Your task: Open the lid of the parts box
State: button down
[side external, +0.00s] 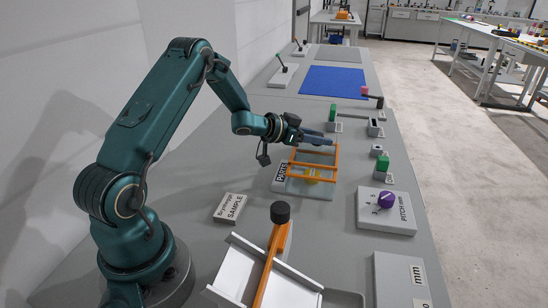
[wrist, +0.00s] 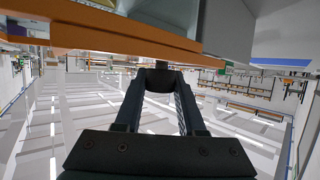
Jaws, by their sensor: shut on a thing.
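The parts box (side external: 281,171) stands on the grey bench in the side view, with a PARTS label on its left side. Its orange-framed lid (side external: 338,163) appears raised and tilted up above the box. A yellow item (side external: 312,180) shows inside, partly hidden by the frame. My gripper (side external: 330,141) is at the upper edge of the lid. In the wrist view, my gripper (wrist: 161,70) has its fingertips closed together at a small dark piece just under the orange lid bar (wrist: 110,38). The exact grip is mostly hidden.
A SAMPLE sign (side external: 230,207) and a white tray with a black-knobbed orange lever (side external: 279,212) are in front. A blue mat (side external: 345,82) lies behind.

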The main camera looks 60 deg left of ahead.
jog(key=shift+w+a, duration=2.45)
jog(key=shift+w, duration=0.2)
jog(key=c, duration=0.5)
grip_release()
jog(key=shift+a, duration=0.1)
jog(key=shift+s, duration=0.1)
jog(key=shift+v, duration=2.5)
